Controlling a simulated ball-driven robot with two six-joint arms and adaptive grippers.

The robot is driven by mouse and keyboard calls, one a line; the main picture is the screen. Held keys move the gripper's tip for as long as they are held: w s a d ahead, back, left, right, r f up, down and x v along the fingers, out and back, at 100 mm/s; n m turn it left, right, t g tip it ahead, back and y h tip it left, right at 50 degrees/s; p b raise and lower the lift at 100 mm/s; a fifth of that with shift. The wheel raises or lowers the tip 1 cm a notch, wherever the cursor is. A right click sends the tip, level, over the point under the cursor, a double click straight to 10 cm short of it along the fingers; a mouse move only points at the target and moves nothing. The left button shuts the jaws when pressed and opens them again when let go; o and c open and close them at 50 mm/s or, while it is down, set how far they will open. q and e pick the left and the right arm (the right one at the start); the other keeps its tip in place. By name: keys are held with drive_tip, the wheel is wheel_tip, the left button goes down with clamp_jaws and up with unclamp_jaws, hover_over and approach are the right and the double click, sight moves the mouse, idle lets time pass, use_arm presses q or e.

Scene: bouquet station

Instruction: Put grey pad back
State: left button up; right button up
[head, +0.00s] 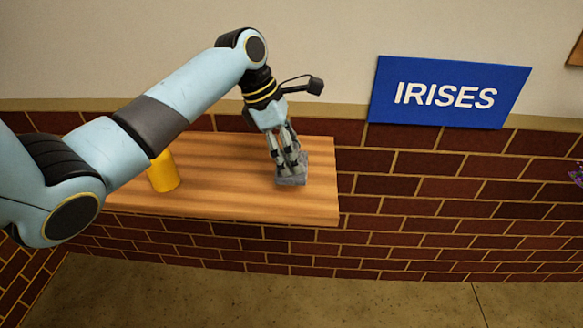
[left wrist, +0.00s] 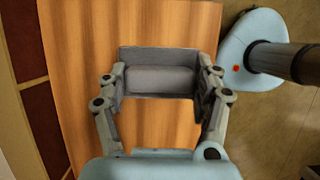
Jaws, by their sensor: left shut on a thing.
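The grey pad (head: 291,181) is at the right part of the wooden shelf, low at its surface. It also shows in the left wrist view (left wrist: 158,80) as a grey block between the fingers. My left gripper (head: 289,167) points down from above and is shut on the pad, with one finger at each side in the left wrist view (left wrist: 160,95). Whether the pad rests on the shelf or is just above it I cannot tell. My right gripper is not in view.
The wooden shelf (head: 230,200) juts from a brick wall, with free room around the pad. A yellow cylinder (head: 163,173) stands on the shelf to the left, partly behind my left arm. A blue IRISES sign (head: 447,93) hangs on the wall to the right.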

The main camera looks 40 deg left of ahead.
use_arm(q)
wheel_tip(320, 180, down, 4)
drive_tip(key=shift+f+b, duration=0.1)
drive_tip(key=shift+b, duration=0.25)
drive_tip(key=o, duration=1)
drive_tip(key=shift+o, duration=0.2)
drive_tip(key=p+v, duration=0.2)
drive_tip(key=v, duration=1)
